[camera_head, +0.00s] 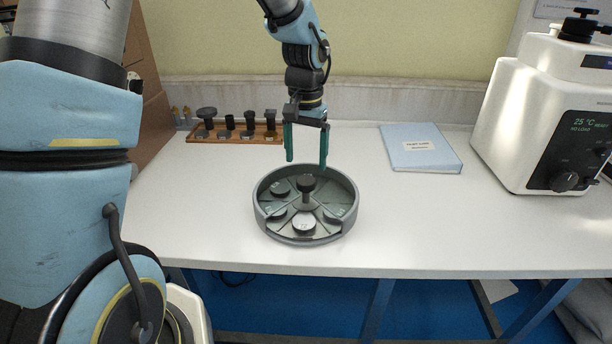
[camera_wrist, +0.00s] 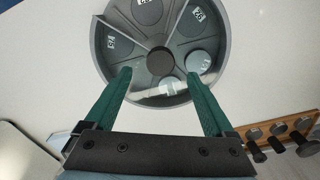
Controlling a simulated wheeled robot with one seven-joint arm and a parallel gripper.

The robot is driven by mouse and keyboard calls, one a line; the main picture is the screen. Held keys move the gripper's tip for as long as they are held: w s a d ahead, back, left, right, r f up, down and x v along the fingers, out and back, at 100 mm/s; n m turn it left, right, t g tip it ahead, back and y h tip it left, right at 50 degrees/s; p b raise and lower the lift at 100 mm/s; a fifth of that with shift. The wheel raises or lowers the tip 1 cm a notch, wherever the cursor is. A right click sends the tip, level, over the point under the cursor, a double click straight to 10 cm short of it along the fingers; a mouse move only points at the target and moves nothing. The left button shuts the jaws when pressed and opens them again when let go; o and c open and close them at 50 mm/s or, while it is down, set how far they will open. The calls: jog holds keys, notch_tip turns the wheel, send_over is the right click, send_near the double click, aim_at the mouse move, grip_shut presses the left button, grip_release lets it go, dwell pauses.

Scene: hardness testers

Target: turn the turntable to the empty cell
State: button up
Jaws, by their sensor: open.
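The turntable (camera_head: 260,203) is a round grey tray on the bench, divided by thin walls into wedge cells. A dark knob (camera_head: 306,184) stands upright at its centre. A pale disc (camera_head: 304,225) lies in the front cell, and darker discs (camera_head: 279,188) lie in other cells. My gripper (camera_head: 306,164) is open and empty, pointing down above the turntable's far side, apart from the knob. In the wrist view the knob (camera_wrist: 160,62) shows between and just beyond the fingertips (camera_wrist: 158,74). I cannot tell clearly which cell is empty.
A wooden rack (camera_head: 240,139) with dark-topped tools stands at the back left. A blue folder (camera_head: 420,148) lies at the back right. A white tester (camera_head: 545,110) with a display stands far right. The bench (camera_head: 430,225) is clear right of the turntable.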

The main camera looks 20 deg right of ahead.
aim_at(305, 181)
notch_tip(305, 181, down, 6)
jog(key=shift+p, duration=0.35)
jog(key=shift+a, duration=0.1)
grip_shut()
dwell(0.5)
